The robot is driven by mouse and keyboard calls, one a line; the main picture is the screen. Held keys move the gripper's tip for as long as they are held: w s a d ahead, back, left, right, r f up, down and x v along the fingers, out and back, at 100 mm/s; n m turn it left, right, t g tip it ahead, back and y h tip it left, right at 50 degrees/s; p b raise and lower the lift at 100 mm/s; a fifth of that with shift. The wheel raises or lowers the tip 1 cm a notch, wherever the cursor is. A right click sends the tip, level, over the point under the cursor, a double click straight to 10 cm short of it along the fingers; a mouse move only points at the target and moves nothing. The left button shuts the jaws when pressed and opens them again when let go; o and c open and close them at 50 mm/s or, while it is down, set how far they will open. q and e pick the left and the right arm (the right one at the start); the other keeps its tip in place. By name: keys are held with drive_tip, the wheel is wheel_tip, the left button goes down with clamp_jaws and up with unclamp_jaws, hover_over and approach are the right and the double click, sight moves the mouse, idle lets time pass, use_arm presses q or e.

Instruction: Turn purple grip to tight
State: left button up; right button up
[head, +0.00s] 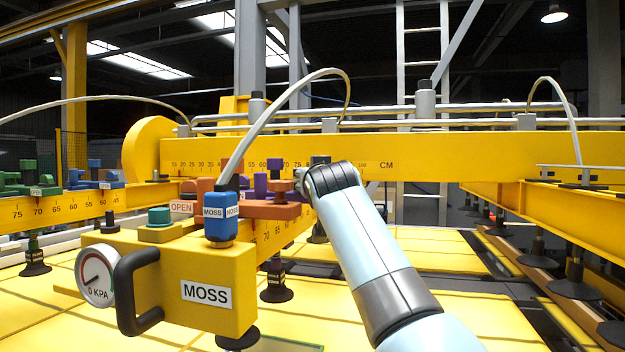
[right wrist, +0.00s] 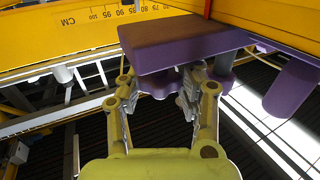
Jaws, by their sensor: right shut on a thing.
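In the right wrist view my right gripper (right wrist: 160,82) is shut on a purple grip (right wrist: 158,91), a short knob under a broad purple slab (right wrist: 185,42). The fingers lie on either side of the knob, and part of it is hidden by them. In the head view my right arm reaches in from the lower right to the yellow beam, and its fingers are hidden behind my wrist. Small purple parts (head: 260,184) show left of my wrist, among orange ones. I cannot read a tight mark. My left gripper is in neither view.
A yellow block labelled MOSS (head: 185,270) with a gauge (head: 97,279), black handle (head: 138,292) and blue hose fitting (head: 221,215) stands at the left front. A purple post (right wrist: 293,88) hangs right of my gripper. Black suction cups (head: 575,280) hang under the right beam.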

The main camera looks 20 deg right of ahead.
idle(0.4)
drive_tip(key=o, duration=1.2)
drive_tip(key=shift+r, duration=4.95)
